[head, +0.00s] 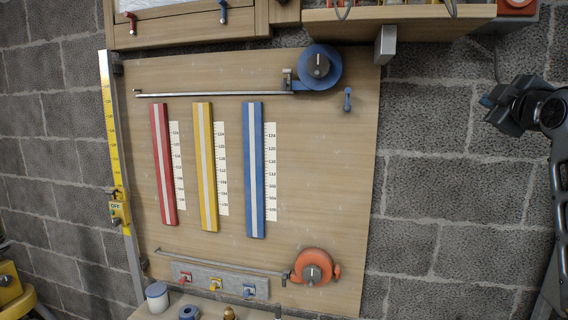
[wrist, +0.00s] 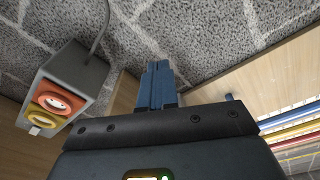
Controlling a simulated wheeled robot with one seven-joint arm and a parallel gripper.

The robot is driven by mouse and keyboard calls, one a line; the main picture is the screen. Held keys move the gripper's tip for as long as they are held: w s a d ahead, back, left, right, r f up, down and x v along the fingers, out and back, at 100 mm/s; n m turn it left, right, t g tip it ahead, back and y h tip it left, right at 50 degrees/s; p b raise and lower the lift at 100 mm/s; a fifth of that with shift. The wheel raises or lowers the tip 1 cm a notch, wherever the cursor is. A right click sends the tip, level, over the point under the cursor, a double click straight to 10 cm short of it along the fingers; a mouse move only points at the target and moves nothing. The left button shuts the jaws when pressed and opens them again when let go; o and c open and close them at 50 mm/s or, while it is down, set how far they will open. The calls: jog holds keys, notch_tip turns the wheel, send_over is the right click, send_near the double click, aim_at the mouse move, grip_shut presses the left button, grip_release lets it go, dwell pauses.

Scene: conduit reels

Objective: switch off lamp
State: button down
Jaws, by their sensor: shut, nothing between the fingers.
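No lamp can be made out in either view. In the wrist view a grey box (wrist: 84,72) with a cord carries a round orange fitting (wrist: 58,101) and a yellow one (wrist: 42,119); I cannot tell whether it belongs to the lamp. In the head view an orange part (head: 516,4) is cut off at the top right edge. My gripper (head: 488,102) is at the right, in front of the block wall, clear of the board. Its blue fingers (wrist: 157,82) are together and empty in the wrist view, to the right of the box and apart from it.
A wooden board (head: 320,190) carries red (head: 163,165), yellow (head: 205,165) and blue (head: 253,170) strips, a blue reel (head: 320,67) and an orange reel (head: 313,268). A wooden shelf (head: 410,14) overhangs at the top. The block wall (head: 450,190) right of the board is bare.

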jog(key=s+a+f+m, duration=0.1)
jog(key=s+a+f, duration=0.2)
jog(key=f, duration=0.8)
jog(key=s+a+f+m, duration=0.2)
jog(key=a+f, duration=0.1)
jog(key=f, duration=0.8)
jog(key=s+a+f+m+g+y, duration=0.1)
jog(key=s+a+f, duration=0.3)
jog(key=s+f, duration=0.4)
jog(key=s+a+f+m+g+y, duration=0.1)
jog(key=s+a+f, duration=0.3)
jog(key=s+f, duration=0.35)
jog(key=s+a+f+m, duration=0.1)
jog(key=s+a+f, duration=0.25)
jog(key=s, duration=0.55)
jog(key=s+a+f+m, duration=0.2)
jog(key=s+f, duration=0.2)
jog(key=s, duration=0.5)
jog(key=s+a+r+y, duration=0.1)
jog(key=s+r, duration=0.1)
jog(key=s, duration=0.7)
jog(key=s+a+r+m+g+y, duration=0.1)
jog(key=s+r, duration=0.2)
jog(key=s, duration=0.7)
jog(key=shift+a+m+g, duration=0.3)
